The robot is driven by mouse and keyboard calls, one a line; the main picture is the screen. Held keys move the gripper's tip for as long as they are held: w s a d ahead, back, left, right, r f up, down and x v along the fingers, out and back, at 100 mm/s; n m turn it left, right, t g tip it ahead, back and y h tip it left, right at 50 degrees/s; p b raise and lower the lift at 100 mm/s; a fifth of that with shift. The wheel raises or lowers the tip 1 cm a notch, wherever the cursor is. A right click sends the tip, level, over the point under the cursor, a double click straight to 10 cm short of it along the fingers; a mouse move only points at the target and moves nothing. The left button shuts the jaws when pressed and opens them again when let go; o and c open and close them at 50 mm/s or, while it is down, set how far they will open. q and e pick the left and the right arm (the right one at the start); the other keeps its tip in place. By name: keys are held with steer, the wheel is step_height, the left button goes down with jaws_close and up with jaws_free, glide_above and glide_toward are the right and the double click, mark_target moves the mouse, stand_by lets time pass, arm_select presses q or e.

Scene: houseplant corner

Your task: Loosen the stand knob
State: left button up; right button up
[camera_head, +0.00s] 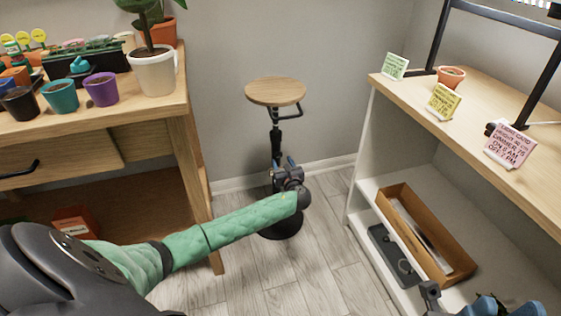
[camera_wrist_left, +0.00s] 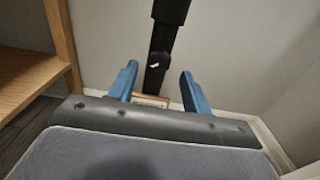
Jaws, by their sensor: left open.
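The stand has a round wooden top (camera_head: 276,91), a black post (camera_head: 275,135) and a dark round base (camera_head: 282,226) on the floor. In the left wrist view the black post (camera_wrist_left: 160,45) runs down behind the gap between my fingers, with a small pale mark on it. I cannot clearly make out the knob. My left gripper (camera_head: 284,162) is at the post below the top, hiding part of it. Its blue fingers are apart with nothing gripped in the left wrist view (camera_wrist_left: 159,82). My right gripper (camera_head: 487,303) shows partly at the bottom right edge; its opening is unclear.
A wooden bench (camera_head: 95,125) with several pots stands left of the stand. A shelf unit (camera_head: 480,110) on the right carries cards and a terracotta pot (camera_head: 451,76), with a brown open box (camera_head: 450,262) below. The wall is close behind the stand.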

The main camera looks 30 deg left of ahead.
mark_target(278, 154)
arm_select(q)
steer(key=shift+x, duration=1.4)
steer(key=c, duration=1)
